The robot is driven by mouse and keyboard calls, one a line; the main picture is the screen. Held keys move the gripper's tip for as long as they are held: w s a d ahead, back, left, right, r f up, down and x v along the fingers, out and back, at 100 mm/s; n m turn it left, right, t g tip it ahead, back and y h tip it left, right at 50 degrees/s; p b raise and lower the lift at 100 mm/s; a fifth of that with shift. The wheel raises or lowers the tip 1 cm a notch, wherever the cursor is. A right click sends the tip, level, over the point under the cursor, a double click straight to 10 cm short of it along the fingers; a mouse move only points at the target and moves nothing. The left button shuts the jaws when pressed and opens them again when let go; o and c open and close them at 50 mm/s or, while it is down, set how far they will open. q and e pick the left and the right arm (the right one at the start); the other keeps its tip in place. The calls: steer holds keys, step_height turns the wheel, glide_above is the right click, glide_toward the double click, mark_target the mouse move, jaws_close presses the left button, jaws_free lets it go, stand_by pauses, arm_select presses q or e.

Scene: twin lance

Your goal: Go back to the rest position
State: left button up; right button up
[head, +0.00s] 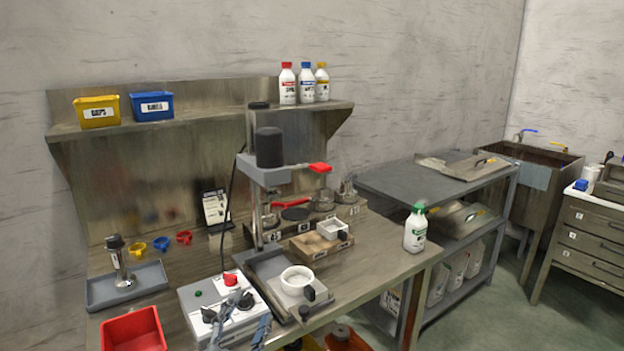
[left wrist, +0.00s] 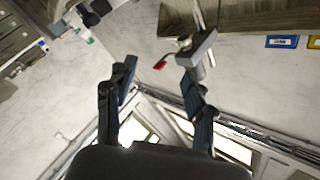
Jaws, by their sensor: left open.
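My left gripper (head: 253,310) shows at the bottom edge of the head view, in front of the grey control box (head: 222,305) with its red button. Its two fingers are apart with nothing between them. In the left wrist view, the open fingers (left wrist: 158,68) stand in front of empty space and the pale wall. My right gripper is in neither view.
The workbench (head: 385,268) carries a press (head: 268,148) with a red handle, a tray with a white cup (head: 297,280), a red bin (head: 133,330) and a green-capped bottle (head: 415,230).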

arm_select(q)
steer(key=s+a+f+n+g+y, duration=0.2)
steer(key=s+a+f+g, duration=0.1)
steer(key=f, duration=0.3)
steer(key=s+a+f+n+g+y, duration=0.1)
steer(key=s+a+f+n+g, duration=0.15)
steer(key=f, duration=0.35)
steer(key=s+a+f+n+g, duration=0.2)
steer(key=s+f+g, duration=0.4)
steer(key=s, duration=0.5)
steer(key=s+a+f+n+g, duration=0.2)
steer(key=s+f+n+g, duration=0.15)
steer(key=s+f, duration=0.65)
step_height(320, 180, down, 22)
steer(key=s+m+g+p, duration=0.1)
steer(key=s+g+p, duration=0.1)
steer(key=s+a+f+y+p, duration=0.1)
steer(key=s+a+f, duration=0.2)
steer(key=s+f, duration=1.2)
steer(key=shift+s+f+g, duration=0.35)
steer(key=shift+s+g, duration=0.05)
steer(key=shift+s, duration=0.5)
